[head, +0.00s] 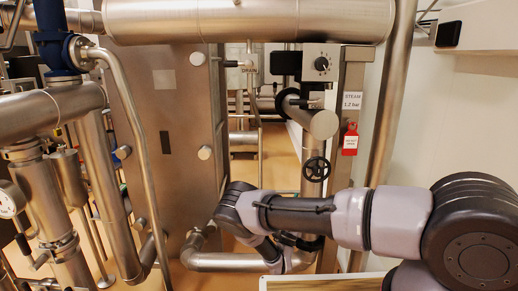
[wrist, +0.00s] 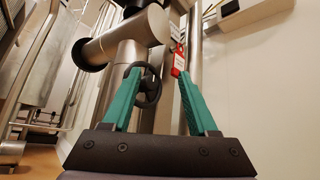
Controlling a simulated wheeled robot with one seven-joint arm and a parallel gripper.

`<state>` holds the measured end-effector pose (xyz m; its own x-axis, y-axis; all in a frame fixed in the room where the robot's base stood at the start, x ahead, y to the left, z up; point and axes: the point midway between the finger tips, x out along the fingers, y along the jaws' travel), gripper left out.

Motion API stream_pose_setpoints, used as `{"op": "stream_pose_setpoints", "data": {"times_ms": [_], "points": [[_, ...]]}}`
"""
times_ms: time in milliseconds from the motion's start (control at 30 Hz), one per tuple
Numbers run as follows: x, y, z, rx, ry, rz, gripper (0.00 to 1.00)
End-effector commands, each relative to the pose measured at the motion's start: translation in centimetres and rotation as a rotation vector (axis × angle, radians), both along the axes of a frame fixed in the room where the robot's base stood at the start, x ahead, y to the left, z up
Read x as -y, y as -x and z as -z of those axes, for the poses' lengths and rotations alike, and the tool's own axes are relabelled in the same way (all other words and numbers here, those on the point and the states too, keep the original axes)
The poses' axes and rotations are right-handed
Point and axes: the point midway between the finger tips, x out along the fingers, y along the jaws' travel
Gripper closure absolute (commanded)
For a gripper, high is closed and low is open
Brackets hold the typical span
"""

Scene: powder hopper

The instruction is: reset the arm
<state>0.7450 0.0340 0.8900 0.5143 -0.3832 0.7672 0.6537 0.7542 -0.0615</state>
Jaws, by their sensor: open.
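My gripper (wrist: 157,88) shows in the wrist view with two green fingers spread apart and nothing between them. A black handwheel (wrist: 148,88) on a steel pipe lies beyond the fingers, partly hidden by the left one. In the head view my grey and black arm reaches from the right edge toward the middle, and bends down near the steel pipes. My gripper's fingers do not show in the head view. The handwheel also shows in the head view (head: 316,169), above my forearm and apart from it.
A red tag (head: 350,140) hangs below a white "STEAM 1.2 bar" label (head: 350,101) on a steel post. A control box with a black knob (head: 322,64) sits above. Steel pipes and a large steel panel (head: 170,150) crowd the left. A pale wall (head: 470,120) stands at right.

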Motion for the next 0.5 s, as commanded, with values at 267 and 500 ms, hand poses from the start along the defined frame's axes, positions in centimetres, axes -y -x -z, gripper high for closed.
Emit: {"op": "stream_pose_setpoints", "data": {"times_ms": [267,500], "points": [[1.4,-0.6,-2.8,0.016,-0.086,0.093,0.41],[3.9,-1.1,-6.9,0.040,-0.230,0.237,0.41]]}}
